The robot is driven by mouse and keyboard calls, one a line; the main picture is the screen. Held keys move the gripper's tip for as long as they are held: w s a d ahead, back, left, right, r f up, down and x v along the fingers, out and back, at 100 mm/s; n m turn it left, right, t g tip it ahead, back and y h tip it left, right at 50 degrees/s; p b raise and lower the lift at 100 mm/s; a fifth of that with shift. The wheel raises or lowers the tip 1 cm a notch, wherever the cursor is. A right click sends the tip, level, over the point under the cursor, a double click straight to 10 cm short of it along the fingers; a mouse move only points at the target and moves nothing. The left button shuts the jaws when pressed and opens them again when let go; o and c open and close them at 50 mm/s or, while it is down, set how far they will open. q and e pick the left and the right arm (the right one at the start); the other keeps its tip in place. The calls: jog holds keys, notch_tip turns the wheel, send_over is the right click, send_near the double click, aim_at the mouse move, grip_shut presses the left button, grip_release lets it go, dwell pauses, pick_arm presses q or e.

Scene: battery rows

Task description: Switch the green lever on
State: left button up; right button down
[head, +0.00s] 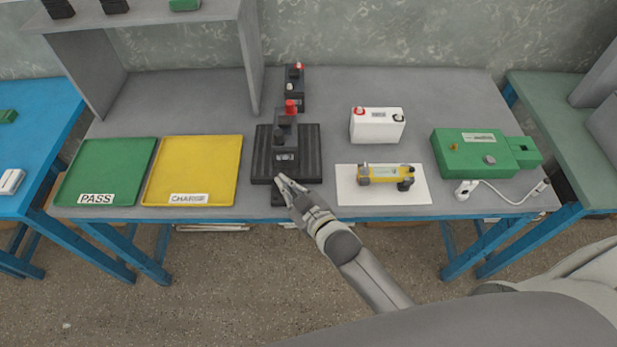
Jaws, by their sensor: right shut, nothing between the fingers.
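I cannot make out a clear green lever in the head view. A green box-shaped unit (470,153) lies at the right of the grey table, with a brass knob, a grey knob and a narrower green end. My right gripper (283,182) is shut and empty. A small dark part at the table's front edge is partly hidden by the gripper. My left gripper is out of view.
A green PASS tray (75,180) and a yellow CHARGE tray (215,160) lie at left. A grey shelf (254,50) stands behind the trays.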

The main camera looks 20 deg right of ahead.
jog(key=shift+w+a+r+n+g+h+p, duration=0.15)
jog(key=shift+a+n+g+h+p, duration=0.25)
jog(key=shift+a+n+p, duration=0.15)
jog(key=shift+a+f, duration=0.15)
jog(key=shift+f, duration=0.15)
jog(key=shift+r+p, duration=0.9)
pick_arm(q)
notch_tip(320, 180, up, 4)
